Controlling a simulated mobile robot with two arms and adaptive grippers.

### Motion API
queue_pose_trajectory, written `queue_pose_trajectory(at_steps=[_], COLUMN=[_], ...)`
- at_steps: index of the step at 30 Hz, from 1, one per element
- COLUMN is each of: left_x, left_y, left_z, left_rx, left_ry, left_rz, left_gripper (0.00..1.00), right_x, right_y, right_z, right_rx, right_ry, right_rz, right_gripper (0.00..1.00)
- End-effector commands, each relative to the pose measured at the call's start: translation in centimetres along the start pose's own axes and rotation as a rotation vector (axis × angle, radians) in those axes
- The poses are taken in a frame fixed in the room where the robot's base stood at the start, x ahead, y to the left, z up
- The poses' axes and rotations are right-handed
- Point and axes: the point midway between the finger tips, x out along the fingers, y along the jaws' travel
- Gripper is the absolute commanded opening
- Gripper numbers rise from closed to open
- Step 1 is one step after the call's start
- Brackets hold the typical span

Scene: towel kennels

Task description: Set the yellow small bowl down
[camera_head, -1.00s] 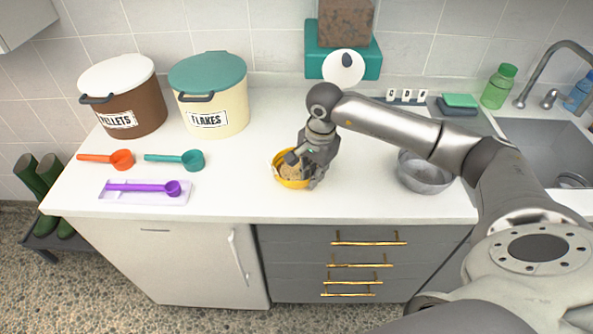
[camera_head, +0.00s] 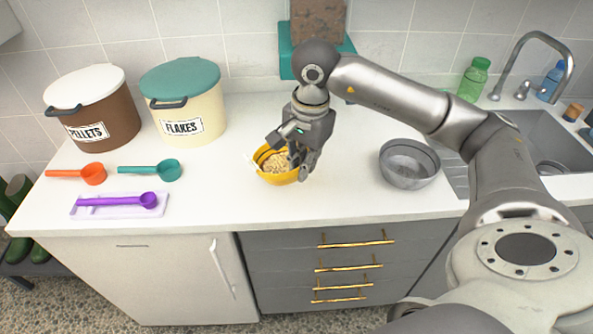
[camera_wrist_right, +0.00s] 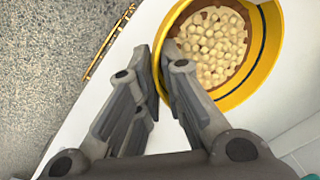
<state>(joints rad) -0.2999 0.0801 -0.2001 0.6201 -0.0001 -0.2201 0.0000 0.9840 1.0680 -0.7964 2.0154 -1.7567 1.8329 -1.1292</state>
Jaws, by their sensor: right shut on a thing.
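The yellow small bowl (camera_head: 273,171) is over the white counter, left of centre, with pale pellets inside. My right gripper (camera_head: 299,165) is shut on the right side of its rim. In the right wrist view, the yellow bowl (camera_wrist_right: 275,50) is at the top right, with one finger inside its wall and the other outside. The right gripper (camera_wrist_right: 160,95) fills the middle there. My left gripper is not in view.
A grey metal bowl (camera_head: 409,165) stands to the right, before the sink (camera_head: 540,150). Teal (camera_head: 165,169), orange (camera_head: 92,174) and purple (camera_head: 147,200) scoops lie left. Pellets (camera_head: 95,120) and flakes (camera_head: 185,105) bins stand behind them. The counter around the yellow bowl is clear.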

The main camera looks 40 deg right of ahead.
Motion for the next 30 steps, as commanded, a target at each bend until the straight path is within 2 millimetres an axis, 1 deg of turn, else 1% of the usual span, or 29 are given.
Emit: queue_pose_trajectory(at_steps=[1, 6, 9, 13, 18, 23, 26, 30], left_x=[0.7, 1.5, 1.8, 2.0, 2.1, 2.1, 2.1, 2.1], left_y=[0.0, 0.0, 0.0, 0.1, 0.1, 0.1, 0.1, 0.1], left_z=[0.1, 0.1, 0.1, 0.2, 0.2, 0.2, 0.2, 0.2], left_rx=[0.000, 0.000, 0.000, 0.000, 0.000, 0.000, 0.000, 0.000], left_ry=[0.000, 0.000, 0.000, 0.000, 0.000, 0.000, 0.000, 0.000], left_rz=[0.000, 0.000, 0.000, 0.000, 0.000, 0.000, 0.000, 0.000], left_gripper=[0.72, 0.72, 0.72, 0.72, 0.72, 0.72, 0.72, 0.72], right_x=[-0.1, -1.8, -2.7, -3.5, -3.9, -3.9, -3.3, -1.7], right_y=[1.0, 3.5, 4.7, 5.8, 6.4, 6.4, 6.1, 5.5], right_z=[0.7, 2.7, 3.7, 4.6, 5.0, 5.2, 5.5, 6.6], right_rx=[-0.004, -0.003, -0.001, -0.001, 0.000, -0.012, -0.069, -0.247], right_ry=[0.001, 0.002, 0.002, -0.001, -0.001, -0.003, -0.008, -0.024], right_rz=[0.000, 0.000, 0.000, 0.002, 0.002, 0.004, 0.007, 0.014], right_gripper=[0.00, 0.00, 0.00, 0.00, 0.00, 0.00, 0.00, 0.00])
